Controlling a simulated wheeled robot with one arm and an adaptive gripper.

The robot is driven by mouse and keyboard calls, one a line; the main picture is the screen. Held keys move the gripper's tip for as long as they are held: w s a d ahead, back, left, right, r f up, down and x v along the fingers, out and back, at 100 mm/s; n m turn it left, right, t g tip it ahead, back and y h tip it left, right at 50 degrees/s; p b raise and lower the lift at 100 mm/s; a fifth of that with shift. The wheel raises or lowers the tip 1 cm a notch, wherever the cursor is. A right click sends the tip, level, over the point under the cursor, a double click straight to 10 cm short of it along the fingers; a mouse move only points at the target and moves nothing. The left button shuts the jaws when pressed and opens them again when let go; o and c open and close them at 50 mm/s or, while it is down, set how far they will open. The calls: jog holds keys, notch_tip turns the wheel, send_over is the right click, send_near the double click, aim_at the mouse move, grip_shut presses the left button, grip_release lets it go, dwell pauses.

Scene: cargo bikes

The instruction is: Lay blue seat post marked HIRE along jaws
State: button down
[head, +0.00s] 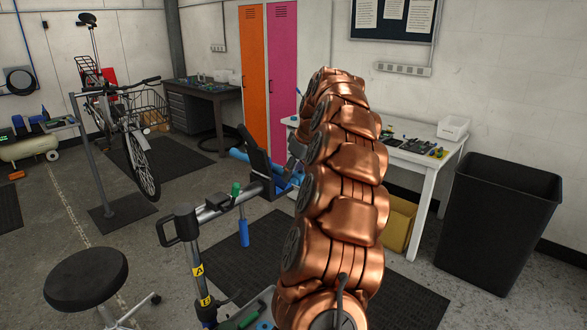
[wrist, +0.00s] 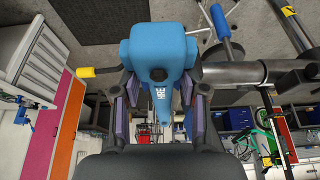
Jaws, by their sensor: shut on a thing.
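In the wrist view my gripper (wrist: 158,88) is shut on the blue seat post (wrist: 158,48), with a finger on each side. White lettering, small but seemingly HIRE, shows between the fingers. In the head view blue lengths of the post (head: 285,178) show left and right of the dark clamp jaws (head: 257,155) of the near work stand. The jaws partly cover it; I cannot tell whether they touch it. The stand's grey clamp arm (wrist: 232,73) is right of the post in the wrist view.
The near stand's post (head: 197,275) and a black stool (head: 85,278) are at front left. A white bench (head: 415,158) with tools and a black bin (head: 498,220) stand right. A bike (head: 130,115) on another stand is at back left.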

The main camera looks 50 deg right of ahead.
aim_at(294, 184)
jog(key=shift+f+b, duration=0.9)
jog(key=shift+f, duration=1.15)
jog(key=c, duration=0.5)
grip_release()
jog(key=shift+c, duration=0.2)
jog(key=v, duration=1.1)
jog(key=shift+s+r, duration=0.25)
jog(key=shift+r, duration=0.15)
jog(key=shift+s, duration=0.1)
